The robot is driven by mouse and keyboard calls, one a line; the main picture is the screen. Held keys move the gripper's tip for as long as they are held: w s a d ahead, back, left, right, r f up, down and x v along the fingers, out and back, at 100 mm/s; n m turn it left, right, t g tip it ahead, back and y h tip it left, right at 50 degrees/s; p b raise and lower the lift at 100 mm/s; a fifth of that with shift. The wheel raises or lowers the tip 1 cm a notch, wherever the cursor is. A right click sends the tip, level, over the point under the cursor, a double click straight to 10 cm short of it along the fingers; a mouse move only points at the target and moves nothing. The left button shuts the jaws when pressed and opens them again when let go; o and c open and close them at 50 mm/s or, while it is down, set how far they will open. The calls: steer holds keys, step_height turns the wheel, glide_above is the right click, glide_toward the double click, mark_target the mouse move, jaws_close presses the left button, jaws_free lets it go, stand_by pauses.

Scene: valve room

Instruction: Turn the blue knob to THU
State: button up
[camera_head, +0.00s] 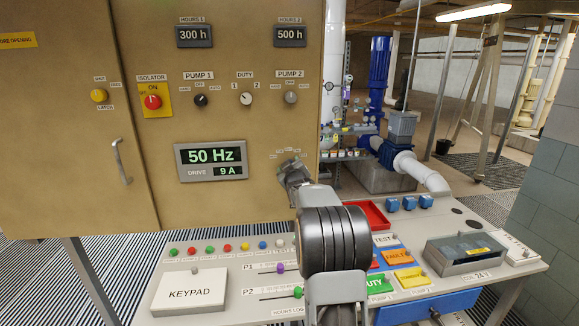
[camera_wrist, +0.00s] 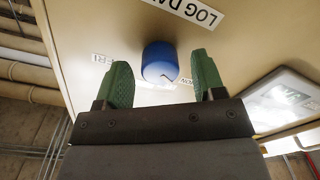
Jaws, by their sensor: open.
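The blue knob (camera_wrist: 159,60) sits on the tan panel in the wrist view, with a small white mark on its lower edge. My gripper (camera_wrist: 165,76) is open, its two green fingers pointing at the panel. The knob shows between and just beyond the fingertips, with visible gaps on both sides. A LOG DAY label (camera_wrist: 196,12) lies beside it and an FRI label (camera_wrist: 102,59) to its left; a THU label is not readable. In the head view my gripper (camera_head: 292,170) is at the panel and hides the knob.
A display reading 50 Hz (camera_head: 211,161) is left of my gripper in the head view. The cabinet handle (camera_head: 121,161) juts out farther left. Below, the sloping desk carries a keypad box (camera_head: 189,292), sliders, a red tray (camera_head: 369,214) and coloured buttons.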

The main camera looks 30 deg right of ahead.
steer(key=c, duration=0.9)
steer(key=shift+f+m+b, duration=0.1)
steer(key=shift+m+b, duration=0.2)
steer(key=m+b, duration=0.4)
steer(key=m, duration=1.3)
steer(key=shift+d+h, duration=0.1)
steer(key=shift+h, duration=0.2)
steer(key=shift+m, duration=0.4)
